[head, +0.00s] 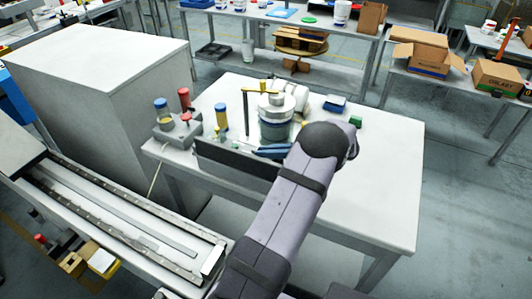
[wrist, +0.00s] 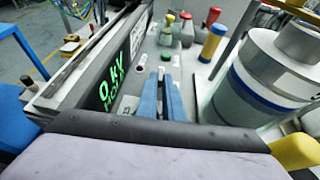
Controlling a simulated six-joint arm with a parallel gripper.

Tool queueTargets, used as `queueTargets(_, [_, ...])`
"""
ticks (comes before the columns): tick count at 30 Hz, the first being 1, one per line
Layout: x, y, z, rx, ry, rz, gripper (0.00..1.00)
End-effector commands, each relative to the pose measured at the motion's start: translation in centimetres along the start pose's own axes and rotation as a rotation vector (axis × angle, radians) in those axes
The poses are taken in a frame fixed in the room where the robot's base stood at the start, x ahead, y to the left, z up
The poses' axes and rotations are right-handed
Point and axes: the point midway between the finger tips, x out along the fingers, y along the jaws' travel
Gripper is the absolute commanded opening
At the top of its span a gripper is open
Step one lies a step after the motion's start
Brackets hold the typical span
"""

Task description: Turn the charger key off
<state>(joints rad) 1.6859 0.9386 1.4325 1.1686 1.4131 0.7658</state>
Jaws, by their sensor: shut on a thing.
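The charger (wrist: 115,75) is a dark-framed box with a green lit display that seems to read "0 KV" with an unclear second line. In the head view its dark side panel (head: 235,160) faces the front of the white table. My gripper (wrist: 161,74) has blue fingers that reach over the top of the charger. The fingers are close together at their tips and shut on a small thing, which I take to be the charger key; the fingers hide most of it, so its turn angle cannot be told. In the head view my gripper (head: 272,152) is partly hidden by my arm.
A large grey-white cylinder with a blue band (wrist: 245,85) stands close to the right of my gripper. Red, green and yellow-blue capped pieces (wrist: 212,42) stand beyond. The right part of the white table (head: 380,190) is clear.

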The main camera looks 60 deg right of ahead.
Motion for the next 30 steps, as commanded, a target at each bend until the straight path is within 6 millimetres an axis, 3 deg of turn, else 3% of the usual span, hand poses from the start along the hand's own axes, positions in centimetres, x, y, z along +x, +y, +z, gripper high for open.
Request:
queueTargets(12, [0.07, -0.73, 0.13, -0.072, -0.003, 0.162, 0.00])
queueTargets(24, [-0.03, -0.72, 0.27, -0.077, -0.001, 0.180, 0.00])
queueTargets(27, [-0.03, -0.72, 0.26, -0.077, -0.001, 0.180, 0.26])
queueTargets(30, [-0.02, -0.69, 0.20, -0.076, 0.000, 0.180, 0.26])
